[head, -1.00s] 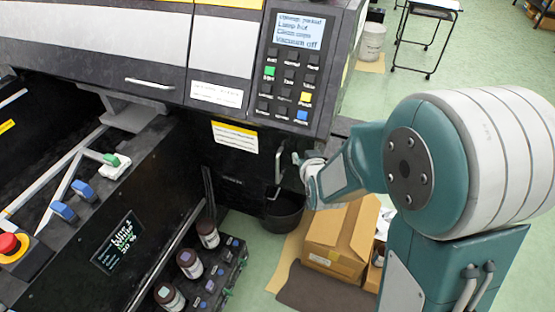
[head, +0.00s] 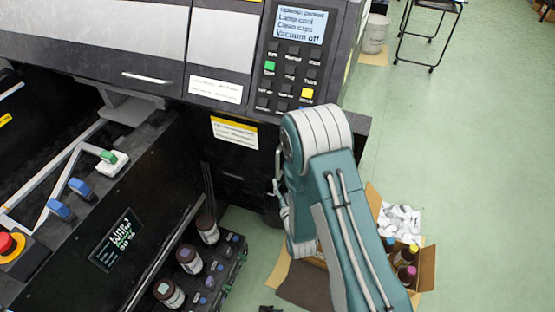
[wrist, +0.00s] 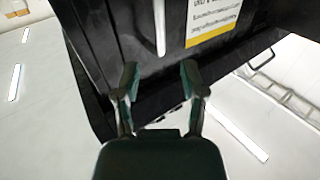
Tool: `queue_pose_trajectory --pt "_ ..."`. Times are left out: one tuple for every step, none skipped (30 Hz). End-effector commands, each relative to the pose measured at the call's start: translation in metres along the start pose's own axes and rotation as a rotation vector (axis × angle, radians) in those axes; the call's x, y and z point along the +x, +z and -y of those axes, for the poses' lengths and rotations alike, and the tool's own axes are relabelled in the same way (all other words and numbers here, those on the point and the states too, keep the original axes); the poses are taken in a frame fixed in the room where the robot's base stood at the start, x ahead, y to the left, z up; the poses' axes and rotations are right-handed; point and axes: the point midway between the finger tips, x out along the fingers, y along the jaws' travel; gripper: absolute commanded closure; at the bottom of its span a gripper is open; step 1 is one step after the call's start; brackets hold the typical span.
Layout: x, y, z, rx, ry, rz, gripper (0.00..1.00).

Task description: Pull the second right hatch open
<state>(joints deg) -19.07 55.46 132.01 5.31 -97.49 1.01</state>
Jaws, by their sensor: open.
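A black hatch (head: 222,165) with a yellow-and-white label (head: 234,132) is on the lower right of the printer. In the wrist view the hatch face (wrist: 115,30) fills the upper middle, with its label (wrist: 213,20) at the right. Its pale bar handle (wrist: 160,25) runs just ahead of the gap between my fingertips. My gripper (wrist: 159,77) is open and empty, and the handle looks apart from both fingers. In the head view my gripper (head: 280,185) shows only in part beside the hatch. My arm hides the handle there, and the hatch looks closed.
A control panel (head: 292,70) is above my arm. An upper front panel has a silver handle (head: 147,78). Ink bottles (head: 189,260) stand in a rack at the lower middle. A cardboard box (head: 425,268) with bottles and paper sits right of my arm. Green floor (head: 480,170) is clear at right.

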Motion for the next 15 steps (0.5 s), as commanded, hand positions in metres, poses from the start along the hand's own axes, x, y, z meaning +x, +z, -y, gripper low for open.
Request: queue_pose_trajectory --pt "0.009 -0.001 0.000 0.000 0.001 -0.004 0.46" --pt "0.015 -0.002 0.000 0.000 0.001 -0.005 0.46" --pt "0.023 -0.001 0.000 0.001 0.001 -0.004 0.46" --pt "0.029 -0.001 0.000 0.001 0.001 -0.005 0.46" --pt "0.034 -0.001 0.000 0.001 0.001 -0.003 0.46" --pt "0.042 -0.001 0.000 0.001 0.001 -0.004 0.46" --pt "0.047 -0.001 0.000 0.001 0.001 -0.003 0.46" --pt "0.053 -0.001 0.000 0.001 0.001 -0.004 0.46" --pt "0.060 -0.001 0.000 0.000 0.001 -0.003 0.46" --pt "0.065 -0.001 -0.001 0.000 0.001 -0.003 0.46" --pt "0.070 -0.001 -0.001 0.000 0.001 -0.002 0.46" --pt "0.075 -0.001 -0.001 0.000 0.001 -0.002 0.46" --pt "0.079 -0.001 -0.001 0.000 0.001 -0.002 0.46" --pt "0.083 -0.001 -0.001 0.000 0.001 -0.002 0.46" --pt "0.086 -0.001 0.000 0.000 0.001 -0.002 0.46"
